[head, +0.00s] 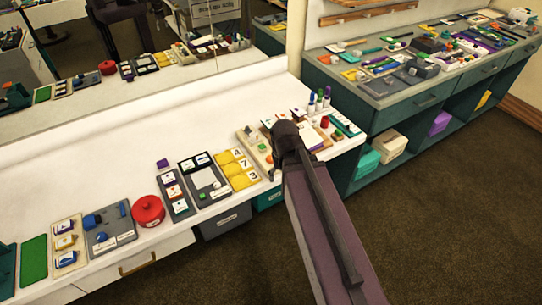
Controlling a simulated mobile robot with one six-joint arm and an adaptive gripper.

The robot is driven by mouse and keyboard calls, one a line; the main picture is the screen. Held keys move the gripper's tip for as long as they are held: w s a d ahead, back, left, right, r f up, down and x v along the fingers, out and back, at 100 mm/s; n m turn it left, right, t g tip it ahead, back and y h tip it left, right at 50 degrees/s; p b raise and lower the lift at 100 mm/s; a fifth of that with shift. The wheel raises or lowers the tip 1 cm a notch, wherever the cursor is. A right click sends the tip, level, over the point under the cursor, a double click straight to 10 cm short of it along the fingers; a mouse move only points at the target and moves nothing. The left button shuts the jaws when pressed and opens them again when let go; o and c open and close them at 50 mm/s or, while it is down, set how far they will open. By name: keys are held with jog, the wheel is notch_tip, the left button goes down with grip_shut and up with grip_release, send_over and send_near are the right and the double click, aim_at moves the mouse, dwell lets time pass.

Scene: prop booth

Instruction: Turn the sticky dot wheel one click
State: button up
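My arm reaches from the bottom of the head view to the white counter. Its dark end, with my gripper (284,135), is over the right part of the counter, beside a beige board (254,148) with a small green piece on it. The fingers are too small and dark to tell open from shut, and the arm hides part of what lies behind it. I cannot tell which item is the sticky dot wheel. A grey board (107,229) with a round blue part lies at the left, apart from my gripper.
A red round pot (148,211), yellow number cards (237,169) and a grey tray (204,179) line the counter's front edge. Upright markers (318,101) stand at the right. The counter's back strip is clear. A teal cabinet (430,105) stands to the right.

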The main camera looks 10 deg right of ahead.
aim_at(271, 157)
jog(key=w+r+m+p, duration=0.3)
jog(key=w+m, duration=0.4)
jog(key=w, duration=0.1)
jog(key=w+r+m+p, duration=0.3)
jog(key=w+m, duration=0.5)
jog(key=shift+a+r+m, duration=0.15)
jog(key=shift+r+m, duration=0.15)
jog(key=shift+r, duration=0.05)
jog(key=shift+f, duration=0.1)
notch_tip(271, 157, down, 14)
jog(key=b, duration=1.3)
jog(key=shift+s+r, duration=0.1)
jog(key=shift+r, duration=0.1)
grip_shut()
